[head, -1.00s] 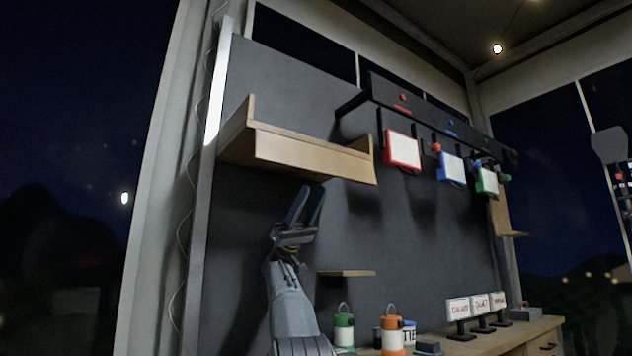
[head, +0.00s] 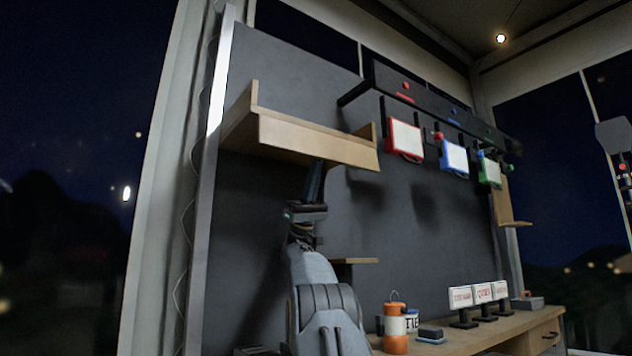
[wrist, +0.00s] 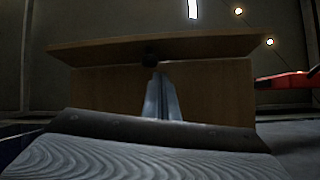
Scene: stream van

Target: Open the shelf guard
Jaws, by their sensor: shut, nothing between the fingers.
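The wooden shelf (head: 240,136) is on the dark wall panel at upper left, with a pale front board as its guard (head: 318,142). The guard stands upright along the shelf's front edge. My gripper (head: 316,170) points up just below the shelf, its fingers shut and empty. In the wrist view, the closed fingers (wrist: 161,98) stand against the brown wood of the shelf (wrist: 100,92), seen from below. A small dark knob (wrist: 150,58) shows just past the fingertips. I cannot tell whether they touch the wood.
Framed cards, red (head: 404,138), blue (head: 455,157) and green (head: 490,171), hang from a dark rail to the right. A small ledge (head: 356,261) is behind my arm. An orange canister (head: 395,322) and small signs (head: 478,296) stand on the counter (head: 470,338).

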